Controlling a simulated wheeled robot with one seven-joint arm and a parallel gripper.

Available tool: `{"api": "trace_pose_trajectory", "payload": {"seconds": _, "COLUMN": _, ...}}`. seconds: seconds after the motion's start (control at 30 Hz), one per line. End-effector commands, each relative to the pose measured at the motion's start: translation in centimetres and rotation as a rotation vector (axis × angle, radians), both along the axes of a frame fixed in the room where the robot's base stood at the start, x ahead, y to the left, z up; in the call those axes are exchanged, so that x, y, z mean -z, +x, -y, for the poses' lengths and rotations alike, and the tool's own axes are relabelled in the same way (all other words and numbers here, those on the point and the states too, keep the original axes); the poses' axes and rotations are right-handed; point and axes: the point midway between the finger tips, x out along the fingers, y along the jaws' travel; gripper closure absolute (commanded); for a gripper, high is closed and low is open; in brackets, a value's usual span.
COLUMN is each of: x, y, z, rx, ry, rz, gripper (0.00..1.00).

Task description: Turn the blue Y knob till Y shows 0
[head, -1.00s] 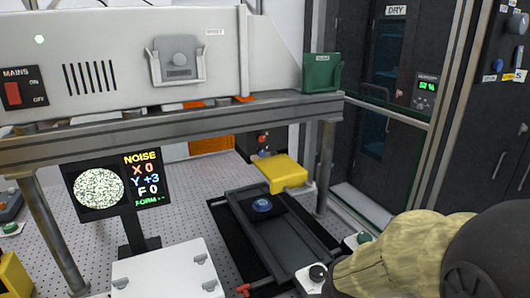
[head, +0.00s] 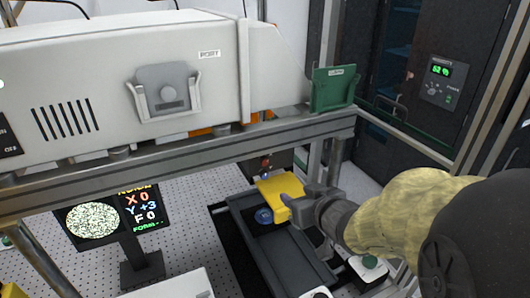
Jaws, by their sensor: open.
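The readout screen (head: 140,208) stands at the lower left and shows X 0, Y +3 and F 0. Its top line is partly hidden by the frame beam. A small red knob (head: 266,162) shows under the beam, on a dark unit. My gripper (head: 308,196) is in the middle right, beside a yellow block (head: 274,187) and in front of part of it. Its fingers are small and partly hidden in this view. It holds nothing that I can see.
A blue disc (head: 264,216) lies on a dark tray (head: 290,262) below my gripper. The metal beam (head: 190,153) crosses above, under the white housing (head: 60,75). A green holder (head: 333,88) hangs at its right end. A humidity panel (head: 440,82) is at the right.

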Motion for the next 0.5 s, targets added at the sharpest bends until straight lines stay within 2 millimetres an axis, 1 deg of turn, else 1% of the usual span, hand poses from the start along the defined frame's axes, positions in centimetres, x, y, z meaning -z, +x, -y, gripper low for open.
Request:
{"api": "trace_pose_trajectory", "payload": {"seconds": 0.03, "x": -0.81, "y": -0.05, "z": -0.28, "rx": -0.016, "ry": 0.008, "rz": 0.01, "gripper": 0.53}}
{"api": "trace_pose_trajectory", "payload": {"seconds": 0.1, "x": -1.03, "y": -0.09, "z": -0.64, "rx": -0.032, "ry": 0.015, "rz": 0.018, "gripper": 0.53}}
{"api": "trace_pose_trajectory", "payload": {"seconds": 0.5, "x": -0.95, "y": -0.01, "z": -0.75, "rx": -0.035, "ry": 0.018, "rz": 0.02, "gripper": 0.53}}
